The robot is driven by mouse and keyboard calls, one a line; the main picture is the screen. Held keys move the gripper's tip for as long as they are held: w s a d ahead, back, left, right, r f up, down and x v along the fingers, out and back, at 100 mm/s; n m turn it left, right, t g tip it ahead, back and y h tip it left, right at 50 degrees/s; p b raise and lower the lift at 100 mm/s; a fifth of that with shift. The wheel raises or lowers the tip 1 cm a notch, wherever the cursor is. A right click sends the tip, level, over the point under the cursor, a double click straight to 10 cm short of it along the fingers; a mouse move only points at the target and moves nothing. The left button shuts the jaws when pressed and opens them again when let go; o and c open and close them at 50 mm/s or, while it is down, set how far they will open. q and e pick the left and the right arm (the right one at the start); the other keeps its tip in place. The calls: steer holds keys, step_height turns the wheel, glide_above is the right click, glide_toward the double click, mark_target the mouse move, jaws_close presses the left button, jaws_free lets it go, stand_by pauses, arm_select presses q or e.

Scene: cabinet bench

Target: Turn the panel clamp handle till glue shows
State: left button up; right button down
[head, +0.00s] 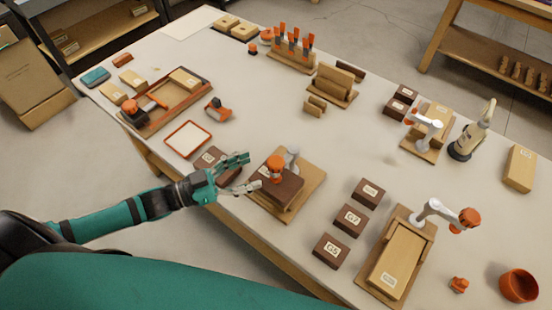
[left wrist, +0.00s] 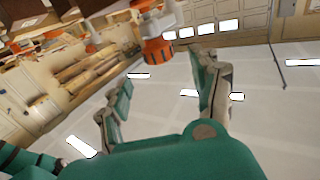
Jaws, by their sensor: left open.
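A clamp with an orange handle (head: 274,168) and a grey-white arm (head: 292,157) stands on a wooden base (head: 312,190). A dark brown labelled block (head: 282,192) lies on the base under the handle. My left gripper (head: 252,172) is open and empty just left of the handle, apart from it as far as I can tell. In the left wrist view the orange handle (left wrist: 157,50) shows beyond and between the spread fingers (left wrist: 165,72). I cannot make out glue at the block. My right gripper is not in view.
Dark blocks (head: 349,218) lie right of the near clamp. A dark block (head: 212,162) and a red-rimmed tray (head: 188,139) lie behind my gripper.

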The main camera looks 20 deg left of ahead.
mark_target(276, 161)
arm_select(q)
steer(key=p+x, duration=0.1)
steer(key=x, duration=0.6)
steer(key=shift+w+d, duration=0.2)
steer(key=shift+d, duration=0.1)
steer(key=shift+c, duration=0.4)
steer(key=c, duration=1.2)
